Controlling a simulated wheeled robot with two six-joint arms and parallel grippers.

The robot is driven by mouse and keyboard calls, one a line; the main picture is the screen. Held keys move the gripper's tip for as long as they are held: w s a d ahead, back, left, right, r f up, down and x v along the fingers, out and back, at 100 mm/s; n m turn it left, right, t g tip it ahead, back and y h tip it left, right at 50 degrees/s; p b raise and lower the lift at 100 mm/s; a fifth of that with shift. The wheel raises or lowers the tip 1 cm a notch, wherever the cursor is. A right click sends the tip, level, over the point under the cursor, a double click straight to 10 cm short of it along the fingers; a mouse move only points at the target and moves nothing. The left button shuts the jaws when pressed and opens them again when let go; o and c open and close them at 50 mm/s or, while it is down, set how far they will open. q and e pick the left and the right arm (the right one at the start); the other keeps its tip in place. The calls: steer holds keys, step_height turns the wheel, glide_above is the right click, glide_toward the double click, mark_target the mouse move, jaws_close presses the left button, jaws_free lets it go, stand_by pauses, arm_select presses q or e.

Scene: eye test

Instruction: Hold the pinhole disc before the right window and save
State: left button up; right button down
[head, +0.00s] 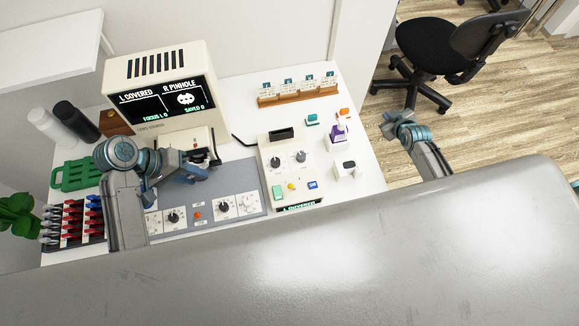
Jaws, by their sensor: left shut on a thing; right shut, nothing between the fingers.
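The cream test unit (157,75) stands at the back left of the desk. Its screen (165,100) reads "L COVERED", "R PINHOLE", "FOCUS L 0" and "SAVED 0", with a white skull-like figure. My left gripper (204,167) is at the front of the unit's lower part, shut on a small dark thing (214,158), seemingly the pinhole disc; its shape is mostly hidden. The windows cannot be made out behind my gripper and arm. The control box (268,169) has knobs and a blue button (312,185). My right gripper (389,120) is shut and empty, right of the desk.
A grey panel (240,187) with dials lies in front of the unit. Racks of red, blue and dark-handled pieces (72,222) and a green holder (75,176) are at left. Two bottles (76,121) stand behind. A wooden card rack (299,92) is at the back; an office chair (437,45) stands beyond.

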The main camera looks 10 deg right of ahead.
steer(key=w+a+r+n+t+y, duration=0.1)
steer(key=w+a+r, duration=0.2)
steer(key=r, duration=0.6)
steer(key=w+a+r+n+t+y, duration=0.2)
steer(key=w+a+r, duration=0.1)
steer(key=r, duration=0.7)
steer(key=s+a+m+g+y, duration=0.1)
steer(key=s+a, duration=0.3)
steer(key=a, duration=0.1)
steer(key=s+a+m+g, duration=0.1)
steer(key=s+a, duration=0.3)
steer(key=a, duration=0.2)
steer(key=s+a+f+m+g+y, duration=0.1)
steer(key=s+a, duration=0.3)
steer(key=a, duration=0.1)
steer(key=shift+s+a+y, duration=0.15)
steer(key=shift+a+y, duration=0.15)
steer(key=shift+a, duration=0.1)
steer(key=s+a+m+g, duration=0.2)
steer(key=s+a+m, duration=0.1)
steer(key=s+a, duration=0.25)
steer(key=r+m+g, duration=0.1)
steer(key=r+m, duration=0.1)
steer(key=m, duration=0.1)
glide_above(313, 185)
steer(key=shift+s+d+f+y, duration=0.2)
steer(key=shift+s+d+y, duration=0.15)
steer(key=shift+s+y, duration=0.15)
steer(key=shift+w+f, duration=0.1)
steer(key=shift+f, duration=4.35)
